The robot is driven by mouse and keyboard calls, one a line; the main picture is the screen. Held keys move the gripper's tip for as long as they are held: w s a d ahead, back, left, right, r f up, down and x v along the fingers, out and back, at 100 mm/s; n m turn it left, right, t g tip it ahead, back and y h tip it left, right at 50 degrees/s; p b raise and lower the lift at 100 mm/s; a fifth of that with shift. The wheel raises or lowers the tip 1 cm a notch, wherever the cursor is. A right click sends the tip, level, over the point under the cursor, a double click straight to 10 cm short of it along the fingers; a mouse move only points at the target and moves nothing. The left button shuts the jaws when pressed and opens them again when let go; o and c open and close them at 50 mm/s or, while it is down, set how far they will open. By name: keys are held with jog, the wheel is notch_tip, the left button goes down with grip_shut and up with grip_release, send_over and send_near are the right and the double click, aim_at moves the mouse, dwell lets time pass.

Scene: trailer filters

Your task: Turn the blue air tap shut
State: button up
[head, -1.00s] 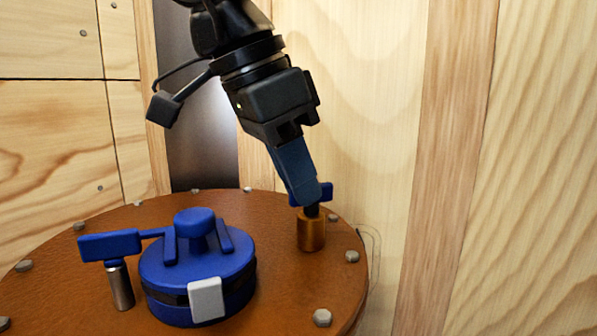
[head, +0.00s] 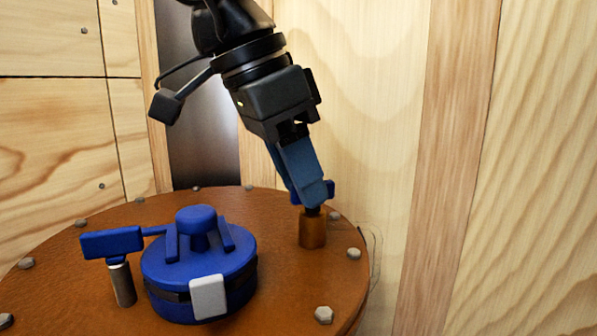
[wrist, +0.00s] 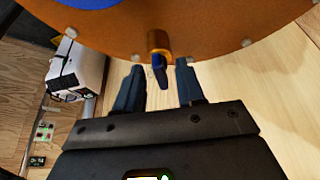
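The blue air tap (head: 329,189) is a small blue handle on a brass stem (head: 312,232) at the right side of the round brown lid. My gripper (head: 312,192) reaches down to it from above, and its blue fingers hide most of the handle. In the wrist view, the fingers of my gripper (wrist: 159,72) stand apart, one on each side of the blue handle (wrist: 160,77). Gaps show between the handle and both fingers, so it is not clamped. The brass stem (wrist: 158,41) lies just beyond the fingertips.
The brown lid (head: 270,290) has bolts around its rim. A large blue round cap (head: 198,262) with a grey tab stands left of the tap, and a blue lever (head: 111,243) on a metal post stands further left. A wooden wall (head: 370,120) rises close behind and right.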

jog(key=shift+r, duration=0.1)
jog(key=v, duration=0.7)
jog(key=shift+a+r, duration=0.15)
jog(key=shift+r, duration=0.1)
